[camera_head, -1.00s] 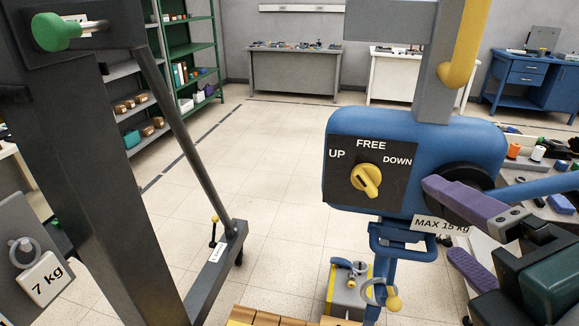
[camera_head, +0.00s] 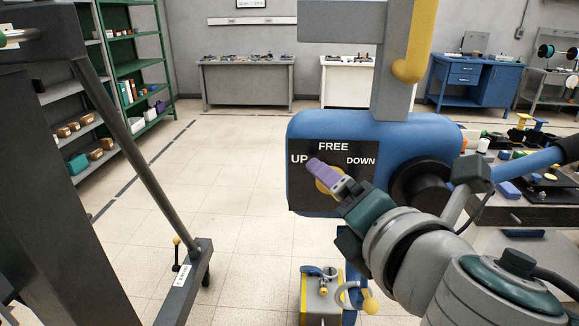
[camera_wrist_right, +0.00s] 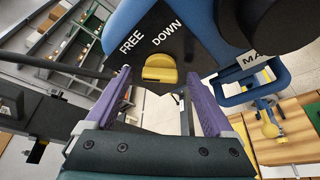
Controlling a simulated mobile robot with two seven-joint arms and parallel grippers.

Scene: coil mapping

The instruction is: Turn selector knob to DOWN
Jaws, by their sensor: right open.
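The selector knob is yellow and round with a raised grip bar; in the head view the knob (camera_head: 325,187) is mostly covered by my right gripper, so its pointing direction cannot be read there. It sits on a black plate (camera_head: 300,201) marked UP, FREE and DOWN, on a blue housing (camera_head: 377,128). My right gripper (camera_head: 317,170) has purple fingers in front of the plate. In the right wrist view the open fingers (camera_wrist_right: 157,80) stand either side of the knob (camera_wrist_right: 160,67), which lies just beyond the tips; no contact is visible. My left gripper is out of view.
A grey post with a slanted bar (camera_head: 130,160) stands at the left. A grey and yellow box (camera_head: 320,297) is on the floor below the housing. A blue handle bar (camera_head: 525,167) juts right. The floor between post and housing is clear.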

